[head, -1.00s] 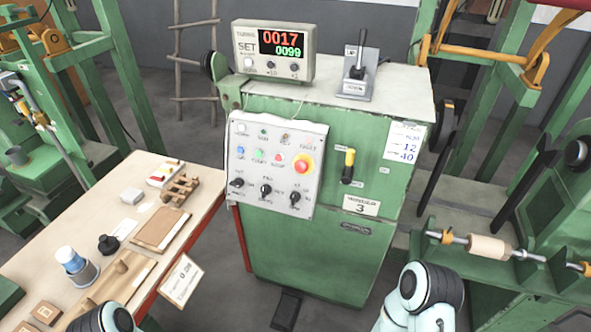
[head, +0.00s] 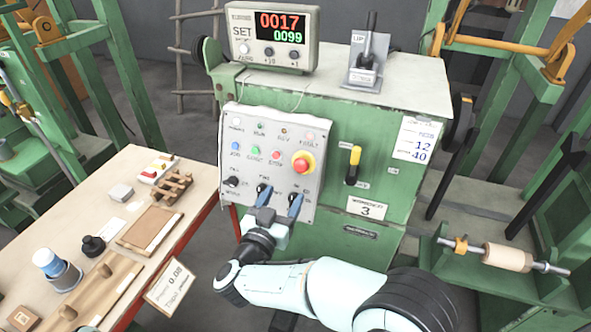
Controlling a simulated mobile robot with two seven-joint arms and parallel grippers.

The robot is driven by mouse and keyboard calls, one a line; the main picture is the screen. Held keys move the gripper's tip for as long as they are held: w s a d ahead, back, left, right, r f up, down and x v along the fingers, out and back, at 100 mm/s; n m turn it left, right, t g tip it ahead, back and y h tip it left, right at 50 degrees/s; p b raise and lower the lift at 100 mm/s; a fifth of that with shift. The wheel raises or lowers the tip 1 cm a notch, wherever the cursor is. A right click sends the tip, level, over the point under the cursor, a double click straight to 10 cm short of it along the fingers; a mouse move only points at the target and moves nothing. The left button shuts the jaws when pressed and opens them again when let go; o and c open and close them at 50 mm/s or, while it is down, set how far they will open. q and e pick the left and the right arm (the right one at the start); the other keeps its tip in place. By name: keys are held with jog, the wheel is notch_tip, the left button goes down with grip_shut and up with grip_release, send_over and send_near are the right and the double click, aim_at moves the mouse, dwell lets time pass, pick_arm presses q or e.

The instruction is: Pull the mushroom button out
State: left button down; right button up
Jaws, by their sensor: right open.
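The red mushroom button (head: 301,164) sits on a yellow surround at the right side of the grey control panel (head: 240,150), on the front of the green cabinet. My right gripper (head: 280,196) is in front of the lower part of the panel, below the button. Its two blue-tipped fingers are spread apart and point up toward the panel, with nothing seen between them. The fingers partly hide the lower knobs. A gap shows between the fingers and the button. My left gripper is not in view.
A counter display (head: 272,38) and a lever unit (head: 368,65) stand on the cabinet top (head: 415,92). A yellow-and-black handle (head: 353,165) sticks out right of the panel. A wooden table (head: 195,205) with several small items stands at the left.

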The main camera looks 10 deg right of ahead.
aim_at(300, 166)
jog(key=p+x, duration=0.1)
jog(key=x, duration=0.9)
jog(key=shift+w+d, duration=0.25)
jog(key=shift+w, duration=0.05)
